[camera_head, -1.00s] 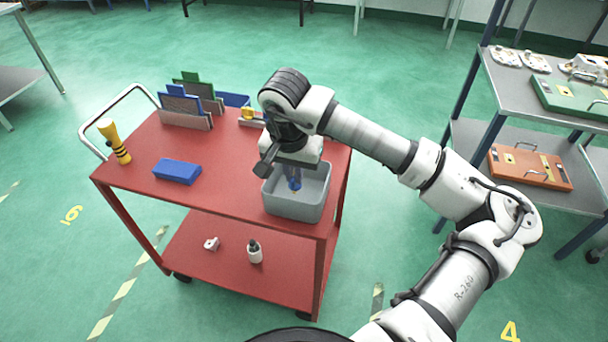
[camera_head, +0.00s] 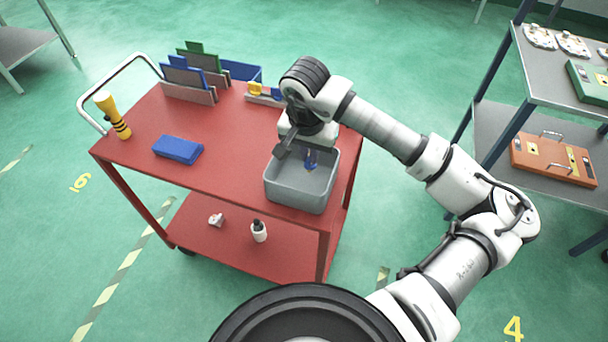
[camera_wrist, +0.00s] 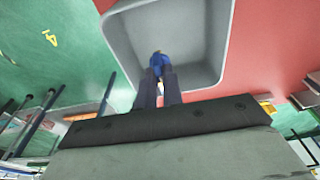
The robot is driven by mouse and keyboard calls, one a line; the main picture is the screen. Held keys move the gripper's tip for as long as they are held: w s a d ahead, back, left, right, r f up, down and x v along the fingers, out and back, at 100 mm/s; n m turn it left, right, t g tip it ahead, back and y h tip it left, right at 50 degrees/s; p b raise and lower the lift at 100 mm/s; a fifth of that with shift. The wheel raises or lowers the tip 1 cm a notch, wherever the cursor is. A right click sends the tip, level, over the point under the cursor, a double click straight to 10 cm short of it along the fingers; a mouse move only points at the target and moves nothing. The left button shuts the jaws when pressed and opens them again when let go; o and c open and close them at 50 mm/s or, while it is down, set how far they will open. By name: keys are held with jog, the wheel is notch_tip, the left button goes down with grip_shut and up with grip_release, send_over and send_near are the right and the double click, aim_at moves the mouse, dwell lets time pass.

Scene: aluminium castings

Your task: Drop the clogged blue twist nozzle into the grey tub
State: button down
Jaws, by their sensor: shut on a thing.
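The grey tub (camera_head: 296,197) stands at the front right corner of the red cart's top. It also shows in the wrist view (camera_wrist: 215,45), its open inside facing the camera. My gripper (camera_wrist: 160,82) is shut on the blue twist nozzle (camera_wrist: 158,60) and points down over the tub. In the head view the nozzle (camera_head: 311,158) shows within the tub's outline, under the gripper, near its back wall. I cannot tell how far it is above the tub's floor. Part of the nozzle is hidden between the fingers.
The red cart (camera_head: 225,135) also carries a blue block (camera_head: 178,150), a yellow and black torch-like object (camera_head: 113,116), upright plates in a rack (camera_head: 188,82) and a blue bin (camera_head: 243,71). A small bottle (camera_head: 259,231) stands on the lower shelf. A grey shelf unit (camera_head: 490,125) is at the right.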

jog(key=shift+f, duration=0.35)
jog(key=c, duration=1.5)
grip_release()
jog(key=shift+o, duration=0.2)
jog(key=shift+r, duration=0.1)
notch_tip(320, 180, up, 14)
jog(key=s+b, duration=0.2)
jog(key=b, duration=0.1)
jog(key=shift+a+f, duration=0.25)
jog(key=shift+a, duration=0.05)
